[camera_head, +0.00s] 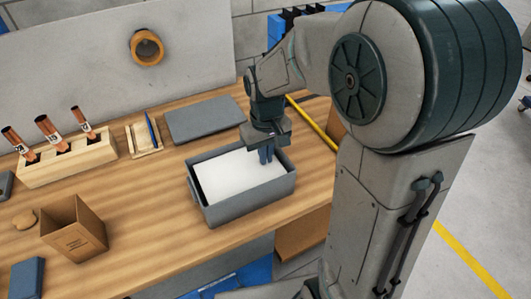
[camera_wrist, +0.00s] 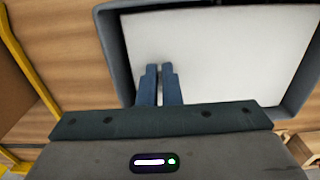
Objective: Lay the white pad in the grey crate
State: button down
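The white pad (camera_head: 240,178) lies flat inside the grey crate (camera_head: 248,212), covering most of its floor. In the wrist view the pad (camera_wrist: 230,55) fills the crate between its dark walls (camera_wrist: 116,50). My gripper (camera_head: 266,158) points down over the far right part of the pad, inside the outline of the crate. In the wrist view its blue fingers (camera_wrist: 160,70) are close together with a narrow gap, and nothing shows held between them. Whether the fingertips touch the pad I cannot tell.
A flat grey slab (camera_head: 205,118) lies behind the crate. A wooden block with copper tubes (camera_head: 68,160) and an open cardboard box (camera_head: 75,232) stand to the left. A yellow strip (camera_head: 312,122) runs along the right table edge. Bare wood lies in front of the crate.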

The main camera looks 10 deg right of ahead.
jog(key=shift+f+b, duration=0.45)
jog(key=shift+f, duration=0.1)
dwell(0.4)
jog(key=c, duration=1.5)
grip_release()
jog(key=shift+c, duration=0.2)
notch_tip(320, 180, up, 14)
jog(key=shift+f, duration=0.1)
jog(key=s+d+f+m+t, duration=0.1)
jog(key=s+d+f, duration=0.1)
jog(key=s, duration=0.5)
jog(key=s+d+f+m+t, duration=0.2)
jog(key=s+d+f, duration=0.1)
jog(key=s+f, duration=0.2)
jog(key=shift+s, duration=0.85)
